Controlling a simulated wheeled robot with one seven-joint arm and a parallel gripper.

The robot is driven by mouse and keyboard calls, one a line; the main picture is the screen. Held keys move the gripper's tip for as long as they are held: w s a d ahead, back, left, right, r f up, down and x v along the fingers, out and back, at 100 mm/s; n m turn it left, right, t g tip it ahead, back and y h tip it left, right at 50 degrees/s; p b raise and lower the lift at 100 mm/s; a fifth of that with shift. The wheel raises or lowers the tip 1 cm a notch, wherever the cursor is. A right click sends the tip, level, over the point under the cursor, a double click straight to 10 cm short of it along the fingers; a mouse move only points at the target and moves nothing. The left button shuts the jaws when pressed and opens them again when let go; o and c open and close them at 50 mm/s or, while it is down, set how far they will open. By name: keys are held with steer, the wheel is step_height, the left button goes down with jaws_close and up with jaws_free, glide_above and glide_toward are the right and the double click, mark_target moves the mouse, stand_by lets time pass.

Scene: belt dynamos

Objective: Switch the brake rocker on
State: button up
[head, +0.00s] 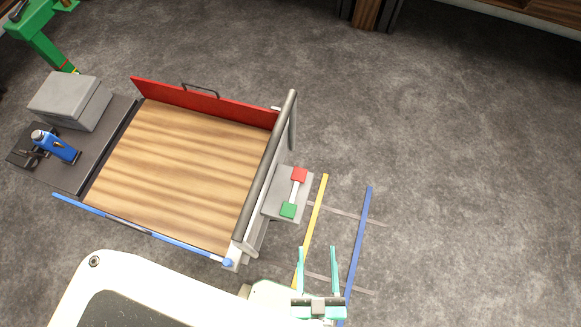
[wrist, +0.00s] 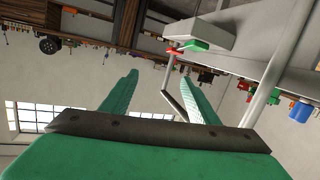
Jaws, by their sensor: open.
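The brake rocker shows in the head view as a grey plate (head: 278,194) on the right side of the belt machine, with a red pad (head: 299,174) at its far end and a green pad (head: 288,210) at its near end. I cannot tell which way it is tipped. In the wrist view the red pad (wrist: 175,50) and green pad (wrist: 196,45) show on a grey housing (wrist: 208,33), beyond the fingers. My gripper (head: 317,249) is open and empty, its two teal fingers apart, below and right of the green pad and not touching it. The fingers also show in the wrist view (wrist: 160,77).
The machine has a wooden bed (head: 180,150), a red board (head: 200,102) behind and a grey roller (head: 268,165) beside the rocker. A yellow bar (head: 316,215) and a blue bar (head: 360,235) lie right of the rocker. Open floor (head: 460,160) extends further right.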

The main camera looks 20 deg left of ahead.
steer(key=w+d+f+n+g+y, duration=0.2)
steer(key=w+d+f+n+y, duration=0.15)
steer(key=n+y, duration=0.2)
steer(key=n+g+y, duration=0.8)
steer(key=n+g, duration=0.2)
steer(key=g, duration=0.4)
glide_toward(288, 175)
step_height(288, 175, up, 4)
steer(key=a, duration=1)
steer(key=shift+s, duration=0.2)
